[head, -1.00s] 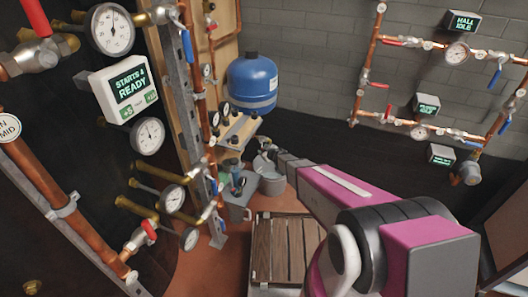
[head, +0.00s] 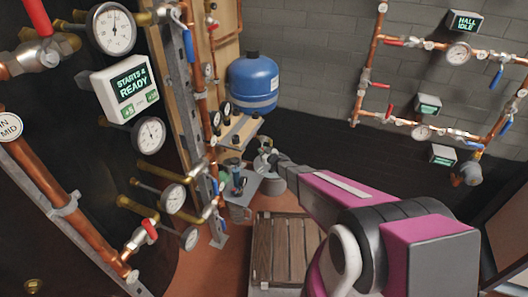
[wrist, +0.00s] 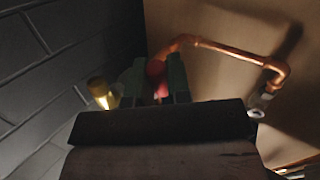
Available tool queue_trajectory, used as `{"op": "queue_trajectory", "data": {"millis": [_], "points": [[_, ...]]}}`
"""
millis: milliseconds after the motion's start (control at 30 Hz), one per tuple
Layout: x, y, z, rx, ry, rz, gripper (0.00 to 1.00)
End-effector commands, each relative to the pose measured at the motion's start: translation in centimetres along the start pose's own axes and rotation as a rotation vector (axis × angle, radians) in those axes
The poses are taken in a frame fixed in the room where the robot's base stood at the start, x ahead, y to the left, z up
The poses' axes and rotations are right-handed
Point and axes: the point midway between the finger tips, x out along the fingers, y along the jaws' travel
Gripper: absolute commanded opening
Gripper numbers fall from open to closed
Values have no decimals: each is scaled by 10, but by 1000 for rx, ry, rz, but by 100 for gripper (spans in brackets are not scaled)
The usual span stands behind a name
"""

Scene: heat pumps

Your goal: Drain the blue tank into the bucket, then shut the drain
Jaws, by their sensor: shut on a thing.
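The blue tank (head: 253,84) stands at the back, beside the wooden panel. A grey bucket (head: 272,185) sits low below it, partly behind my arm. My gripper (wrist: 156,72) reaches in above the bucket in the head view, where its fingertips are too small to make out. In the wrist view its two dark fingers are shut on a red handle (wrist: 159,90). The handle is largely hidden between the fingers. I cannot see whether water is flowing or how full the bucket is.
A copper pipe (wrist: 232,48) bends past the fingers, and a brass fitting (wrist: 101,92) sits to their left. A wooden pallet (head: 286,250) lies on the floor in front of the bucket. Gauges and pipework crowd the left. A small shelf (head: 240,130) is under the tank.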

Motion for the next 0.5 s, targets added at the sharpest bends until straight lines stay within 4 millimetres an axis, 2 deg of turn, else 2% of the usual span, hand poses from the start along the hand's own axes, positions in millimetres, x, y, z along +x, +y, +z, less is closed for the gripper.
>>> {"op": "queue_trajectory", "data": {"millis": [500], "points": [[11, -8, 1, 157, 237, 25, 0]]}}
